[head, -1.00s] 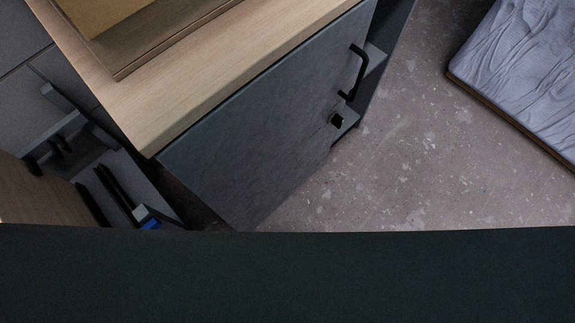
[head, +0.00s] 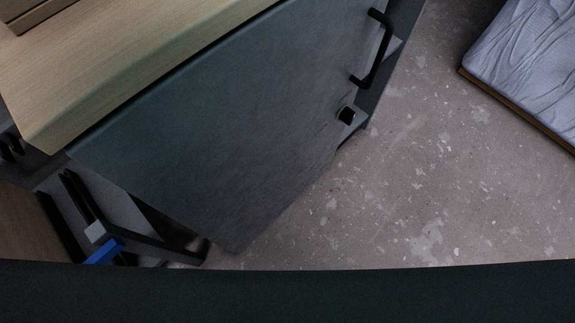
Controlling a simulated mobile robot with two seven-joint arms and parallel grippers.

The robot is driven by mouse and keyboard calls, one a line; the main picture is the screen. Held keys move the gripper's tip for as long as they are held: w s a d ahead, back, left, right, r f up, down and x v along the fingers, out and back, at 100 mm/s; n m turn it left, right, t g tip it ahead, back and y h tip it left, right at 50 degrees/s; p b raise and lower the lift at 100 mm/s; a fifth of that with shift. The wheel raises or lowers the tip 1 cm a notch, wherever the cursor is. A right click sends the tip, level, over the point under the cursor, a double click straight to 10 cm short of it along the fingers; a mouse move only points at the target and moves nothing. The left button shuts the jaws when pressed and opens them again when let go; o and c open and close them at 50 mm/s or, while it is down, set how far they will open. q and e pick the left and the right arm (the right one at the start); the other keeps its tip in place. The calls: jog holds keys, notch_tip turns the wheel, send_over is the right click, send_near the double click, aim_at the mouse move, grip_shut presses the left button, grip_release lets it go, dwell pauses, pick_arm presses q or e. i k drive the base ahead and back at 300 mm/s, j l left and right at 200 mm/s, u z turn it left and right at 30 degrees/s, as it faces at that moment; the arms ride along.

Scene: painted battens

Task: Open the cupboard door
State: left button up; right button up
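The cupboard door (head: 230,120) is a dark grey panel below a light wood top (head: 130,75), seen from above at a slant. A black bar handle (head: 384,50) is near its right edge. A small black knob (head: 346,115) is below the handle. Grey shelf edges (head: 393,47) and a grey side panel (head: 412,25) show past the door's handle-side edge, so the door looks ajar; how wide I cannot tell. Neither gripper is in view, and nothing touches the handle.
Bare speckled floor (head: 420,180) lies right of the door. A low piece with a crumpled grey cover (head: 535,60) stands at upper right. Dark rails with a blue piece (head: 104,251) are at lower left. A dark band hides the bottom of the view.

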aim_at(221, 145)
jog(key=l+u, duration=0.4)
jog(key=l, duration=1.65)
